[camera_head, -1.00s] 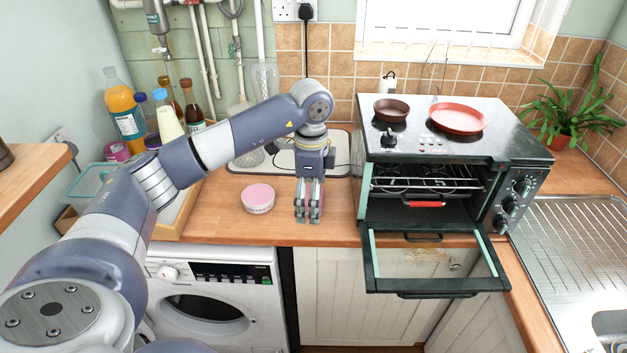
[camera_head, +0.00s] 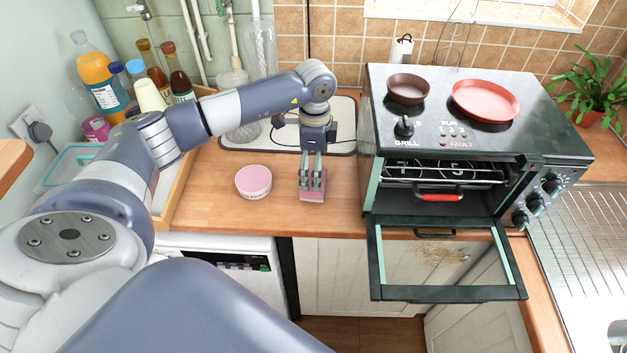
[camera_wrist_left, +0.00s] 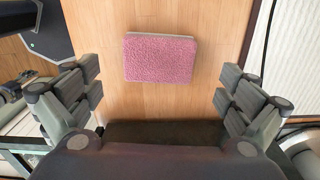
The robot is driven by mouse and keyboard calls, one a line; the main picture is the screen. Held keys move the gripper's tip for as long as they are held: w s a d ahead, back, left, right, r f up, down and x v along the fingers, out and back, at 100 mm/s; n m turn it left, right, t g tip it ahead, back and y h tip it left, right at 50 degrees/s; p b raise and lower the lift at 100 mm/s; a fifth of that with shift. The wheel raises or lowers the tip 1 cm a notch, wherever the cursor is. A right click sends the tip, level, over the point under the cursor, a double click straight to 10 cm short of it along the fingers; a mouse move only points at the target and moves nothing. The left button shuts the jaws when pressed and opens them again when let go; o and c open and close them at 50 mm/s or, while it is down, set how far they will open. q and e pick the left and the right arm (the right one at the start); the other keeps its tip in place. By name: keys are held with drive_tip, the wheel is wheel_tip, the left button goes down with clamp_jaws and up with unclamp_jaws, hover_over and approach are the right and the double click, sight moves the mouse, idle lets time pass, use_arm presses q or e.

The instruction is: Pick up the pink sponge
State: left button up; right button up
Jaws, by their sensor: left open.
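The pink sponge (camera_wrist_left: 160,60) lies flat on the wooden counter in the left wrist view, textured pink on top with a pale edge. In the head view the sponge (camera_head: 313,185) is partly hidden behind my left gripper's fingers. My left gripper (camera_head: 312,190) points down over it. In the left wrist view the gripper (camera_wrist_left: 158,98) is open, its fingers wide apart on either side, with the sponge ahead between them and not held. My right gripper is not in view.
A round pink-lidded tub (camera_head: 253,181) stands left of the gripper. The black oven (camera_head: 440,170) with its door (camera_head: 445,262) hanging open is close on the right. A wooden crate of bottles (camera_head: 178,190) is at left. The counter's front edge lies just before the sponge.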

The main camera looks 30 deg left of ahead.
use_arm(q)
drive_tip(key=f+p, duration=0.1)
drive_tip(key=f, duration=0.2)
drive_tip(key=shift+s+f+p, duration=0.1)
drive_tip(key=shift+s+p, duration=0.1)
drive_tip(key=shift+p, duration=0.15)
drive_tip(key=shift+w+f, duration=0.1)
drive_tip(key=shift+f, duration=0.45)
drive_tip(key=c, duration=1)
drive_tip(key=shift+o, duration=0.2)
drive_tip(key=shift+r, duration=0.1)
